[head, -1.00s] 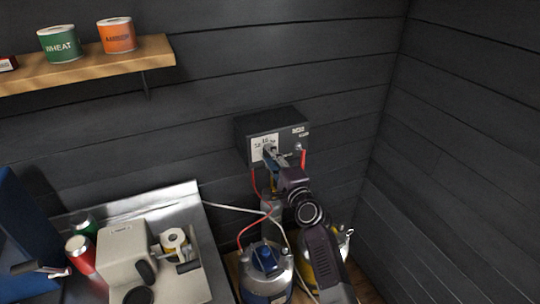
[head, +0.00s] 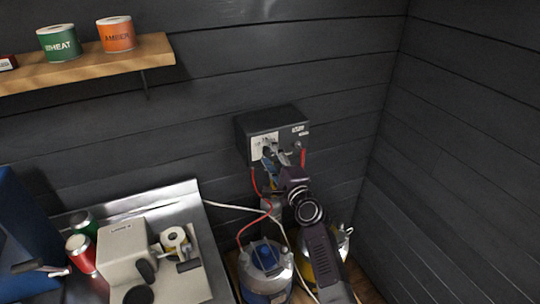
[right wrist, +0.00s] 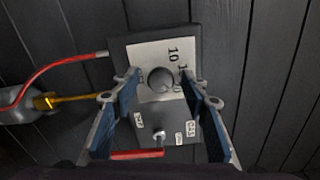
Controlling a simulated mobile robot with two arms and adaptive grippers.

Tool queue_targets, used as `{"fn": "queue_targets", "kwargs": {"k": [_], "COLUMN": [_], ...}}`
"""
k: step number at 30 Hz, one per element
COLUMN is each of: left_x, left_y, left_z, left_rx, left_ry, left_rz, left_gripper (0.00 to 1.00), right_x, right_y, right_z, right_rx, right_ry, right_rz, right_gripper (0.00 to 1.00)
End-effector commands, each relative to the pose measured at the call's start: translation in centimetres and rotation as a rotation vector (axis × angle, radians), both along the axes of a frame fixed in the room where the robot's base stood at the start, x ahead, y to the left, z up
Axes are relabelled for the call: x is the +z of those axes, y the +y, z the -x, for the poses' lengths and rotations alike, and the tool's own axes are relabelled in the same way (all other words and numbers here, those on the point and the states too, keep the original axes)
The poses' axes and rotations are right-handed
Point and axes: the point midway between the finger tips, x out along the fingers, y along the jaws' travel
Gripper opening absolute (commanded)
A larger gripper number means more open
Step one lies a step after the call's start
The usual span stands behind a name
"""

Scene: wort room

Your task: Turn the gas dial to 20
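The gas dial is a dark round knob (right wrist: 161,80) on a white scale plate (right wrist: 148,58) of a dark control box (head: 285,120) on the wall. In the right wrist view, "10" reads clearly on the plate; the other numbers are partly covered, and I cannot read the dial's setting. My right gripper (right wrist: 162,92) is open, with one blue-padded finger on each side of the knob and visible gaps between. In the head view, the right gripper (head: 276,158) is in front of the box and hides the knob. My left gripper is not in view.
A red lever (right wrist: 136,154) and red hose (right wrist: 50,70) are close to the right gripper. A steel counter (head: 190,200) with a beige machine (head: 128,252) is on the left. The wall right of the box is clear.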

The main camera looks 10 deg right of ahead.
Motion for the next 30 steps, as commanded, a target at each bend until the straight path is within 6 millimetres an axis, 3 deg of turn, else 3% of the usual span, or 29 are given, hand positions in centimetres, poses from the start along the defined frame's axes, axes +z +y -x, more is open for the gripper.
{"fn": "queue_targets", "kwargs": {"k": [6, 11, 24, 30], "left_x": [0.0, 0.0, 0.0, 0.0], "left_y": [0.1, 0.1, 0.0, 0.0], "left_z": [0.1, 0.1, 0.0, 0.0], "left_rx": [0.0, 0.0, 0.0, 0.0], "left_ry": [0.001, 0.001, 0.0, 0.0], "left_rz": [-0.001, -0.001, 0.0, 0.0], "left_gripper": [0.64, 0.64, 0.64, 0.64], "right_x": [0.0, -0.1, -0.1, -0.1], "right_y": [0.0, -0.3, -1.8, -2.2], "right_z": [0.3, 1.7, 9.2, 11.3], "right_rx": [0.0, -0.001, -0.001, 0.0], "right_ry": [0.0, -0.001, 0.002, 0.001], "right_rz": [0.001, 0.0, 0.001, 0.0], "right_gripper": [0.41, 0.41, 0.41, 0.41]}}
